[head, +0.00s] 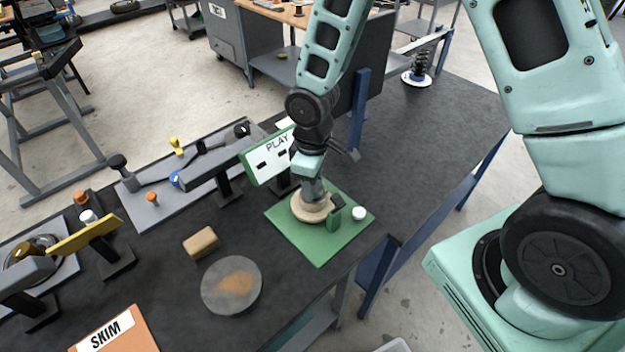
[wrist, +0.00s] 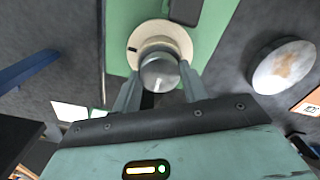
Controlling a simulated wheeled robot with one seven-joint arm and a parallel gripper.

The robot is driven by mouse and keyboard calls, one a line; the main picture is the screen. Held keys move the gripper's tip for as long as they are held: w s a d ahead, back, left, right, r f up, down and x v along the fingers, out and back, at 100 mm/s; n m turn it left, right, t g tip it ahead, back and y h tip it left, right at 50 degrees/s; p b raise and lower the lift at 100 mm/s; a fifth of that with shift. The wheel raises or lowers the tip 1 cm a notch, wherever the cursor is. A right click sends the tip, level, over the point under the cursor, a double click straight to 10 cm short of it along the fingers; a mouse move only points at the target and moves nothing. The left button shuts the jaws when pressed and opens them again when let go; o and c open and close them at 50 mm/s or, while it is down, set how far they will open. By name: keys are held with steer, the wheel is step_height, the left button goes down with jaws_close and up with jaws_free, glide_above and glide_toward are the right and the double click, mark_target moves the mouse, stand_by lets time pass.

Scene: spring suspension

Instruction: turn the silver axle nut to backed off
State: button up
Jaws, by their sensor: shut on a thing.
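The silver axle nut (wrist: 160,70) is a round metal piece at the middle of a cream-coloured disc (wrist: 171,32) in the wrist view. The disc also shows in the head view (head: 311,213), lying on a green plate (head: 318,250). A small dark mark is on the disc's rim. My gripper (wrist: 160,80) points down over the disc, with one finger on each side of the nut, shut on it. In the head view my gripper (head: 313,190) hides the nut. The nut's turn angle cannot be told.
A white PLAY sign (head: 268,158) is just behind left. A tan block (head: 201,242) and a round grey plate (head: 231,286) lie to the left. The bench right of the green plate is clear.

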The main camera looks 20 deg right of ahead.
steer(key=o, duration=1)
steer(key=shift+r, duration=0.1)
step_height(320, 180, up, 17)
steer(key=b, duration=0.1)
steer(key=shift+r, duration=0.15)
